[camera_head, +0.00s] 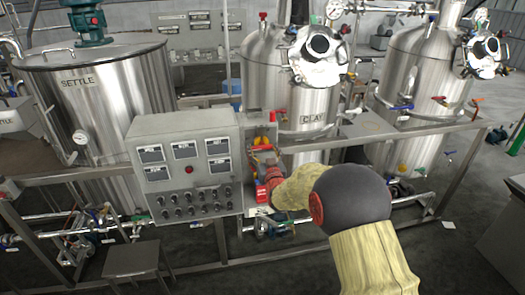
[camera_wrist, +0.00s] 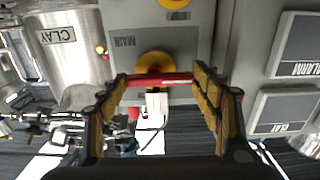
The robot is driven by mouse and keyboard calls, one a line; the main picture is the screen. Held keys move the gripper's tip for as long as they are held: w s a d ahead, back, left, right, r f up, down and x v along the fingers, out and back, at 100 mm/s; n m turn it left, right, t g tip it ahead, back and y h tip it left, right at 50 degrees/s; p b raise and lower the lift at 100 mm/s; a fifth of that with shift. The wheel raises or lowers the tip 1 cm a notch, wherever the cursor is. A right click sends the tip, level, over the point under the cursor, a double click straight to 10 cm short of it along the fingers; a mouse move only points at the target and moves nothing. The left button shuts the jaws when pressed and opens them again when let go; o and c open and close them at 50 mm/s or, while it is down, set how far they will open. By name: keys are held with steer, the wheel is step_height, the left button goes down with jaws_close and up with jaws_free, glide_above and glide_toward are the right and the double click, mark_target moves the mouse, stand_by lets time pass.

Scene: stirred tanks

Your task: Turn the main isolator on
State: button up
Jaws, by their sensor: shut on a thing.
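The main isolator shows in the wrist view as a yellow disc (camera_wrist: 154,62) with a red bar handle (camera_wrist: 160,79) across it. It is on a grey box with an upside-down label beside it that appears to read MAIN. The red handle lies crosswise in that view, between the two fingers. My gripper (camera_wrist: 160,75) is shut on the handle, with one finger at each end of it. In the head view my gripper (camera_head: 264,168) is at the narrow box right of the control panel and hides most of the isolator.
The grey control panel (camera_head: 187,165) with displays and knobs stands close to the left of my gripper. Steel tanks labelled SETTLE (camera_head: 100,100) and CLAY (camera_head: 310,95) stand behind the rail. A second yellow disc (camera_wrist: 173,3) shows at the wrist view's top edge. A stool (camera_head: 135,258) stands front left.

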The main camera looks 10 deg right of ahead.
steer(key=shift+m+b, duration=0.4)
steer(key=shift+b, duration=0.15)
steer(key=m+b, duration=0.7)
steer(key=m, duration=0.1)
steer(key=shift+d+r, duration=0.1)
steer(key=shift+d, duration=0.05)
steer(key=m+b, duration=0.3)
steer(key=m, duration=0.2)
steer(key=shift+d+r, duration=0.1)
steer(key=shift+d+m+b, duration=0.15)
steer(key=shift+m+b, duration=0.85)
steer(key=shift+m, duration=1)
steer(key=o, duration=1.1)
steer(key=shift+o, duration=0.2)
steer(key=shift+r, duration=0.1)
